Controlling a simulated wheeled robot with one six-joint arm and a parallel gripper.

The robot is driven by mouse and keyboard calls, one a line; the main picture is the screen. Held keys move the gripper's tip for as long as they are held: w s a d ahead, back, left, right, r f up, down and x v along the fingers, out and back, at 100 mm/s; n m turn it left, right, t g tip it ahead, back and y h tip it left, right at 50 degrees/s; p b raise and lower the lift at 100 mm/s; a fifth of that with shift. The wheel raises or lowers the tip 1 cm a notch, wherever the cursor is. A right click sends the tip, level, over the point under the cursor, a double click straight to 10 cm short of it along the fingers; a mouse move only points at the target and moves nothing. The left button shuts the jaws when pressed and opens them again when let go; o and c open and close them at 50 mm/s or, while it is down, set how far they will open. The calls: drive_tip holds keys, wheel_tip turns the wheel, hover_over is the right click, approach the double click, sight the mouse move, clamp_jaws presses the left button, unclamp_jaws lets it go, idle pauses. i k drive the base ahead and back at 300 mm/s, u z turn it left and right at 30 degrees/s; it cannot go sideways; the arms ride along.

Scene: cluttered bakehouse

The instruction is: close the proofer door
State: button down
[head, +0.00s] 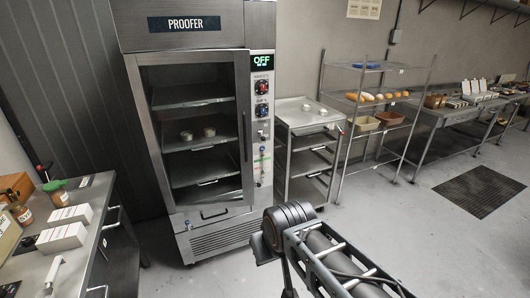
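The proofer (190,12) is a tall steel cabinet at the centre left of the head view. Its framed glass door (241,85) covers the front of the shelves and looks flush or nearly flush with the cabinet. I cannot tell whether it is fully shut. A dark vertical handle (244,138) is on the door's right side. Two small round pale items show on a middle shelf behind the glass. Part of my arm rises from the bottom right, in front of the proofer's lower right corner.
A control panel (262,120) with a display reading OFF is right of the door. A steel counter (88,215) with jars and white boxes stands at the near left. A small steel rack (305,160) and wire shelving (372,140) stand to the right. The right floor is open around a dark grate (482,190).

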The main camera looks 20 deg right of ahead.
sight(241, 57)
drive_tip(key=u, duration=0.9)
drive_tip(key=i, duration=1.65)
drive_tip(key=z, duration=0.75)
